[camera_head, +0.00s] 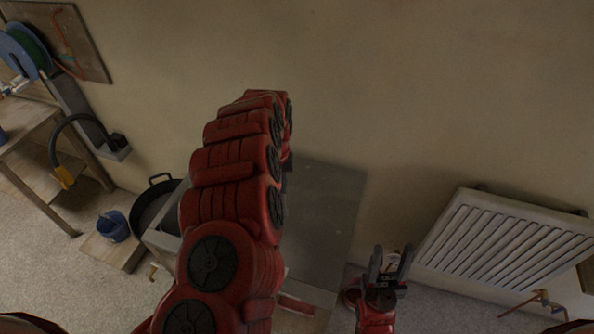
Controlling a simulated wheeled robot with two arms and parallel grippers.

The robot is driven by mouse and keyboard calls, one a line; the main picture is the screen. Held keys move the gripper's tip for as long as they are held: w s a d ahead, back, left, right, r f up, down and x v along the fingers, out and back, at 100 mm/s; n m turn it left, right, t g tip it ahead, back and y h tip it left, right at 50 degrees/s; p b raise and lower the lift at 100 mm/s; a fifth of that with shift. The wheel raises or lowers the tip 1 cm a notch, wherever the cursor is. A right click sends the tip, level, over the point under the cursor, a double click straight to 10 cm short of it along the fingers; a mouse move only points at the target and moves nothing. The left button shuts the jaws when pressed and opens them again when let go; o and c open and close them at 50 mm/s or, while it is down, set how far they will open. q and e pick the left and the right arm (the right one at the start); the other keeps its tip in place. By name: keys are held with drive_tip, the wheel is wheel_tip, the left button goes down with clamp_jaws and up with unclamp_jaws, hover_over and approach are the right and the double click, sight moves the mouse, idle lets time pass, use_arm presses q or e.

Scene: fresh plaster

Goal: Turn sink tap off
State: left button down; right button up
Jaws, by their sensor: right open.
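The tap is not visible. A grey slab-like unit (325,205) against the wall, with a pale edge (160,240) showing left of my arm, may be the sink; I cannot tell for sure. My red left arm rises in front of it and covers much of it. The left gripper is hidden behind that arm. My right gripper (390,265) is open, with its fingers pointing up and apart. It is low, to the right of the grey unit, and I see nothing held between its fingers.
A white radiator (505,240) is on the wall at right, with a pipe valve (543,300) below it. At left are a wooden bench (30,130), a black round pan (155,207) and a blue bucket (113,227). The upper middle wall is bare.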

use_arm(q)
drive_tip(key=shift+a+m, duration=0.5)
drive_tip(key=shift+m, duration=0.5)
drive_tip(key=shift+a+f+m, duration=0.1)
drive_tip(key=shift+a+m, duration=0.55)
drive_tip(key=shift+m, duration=0.55)
drive_tip(key=c, duration=1.2)
unclamp_jaws()
drive_tip(key=o, duration=0.4)
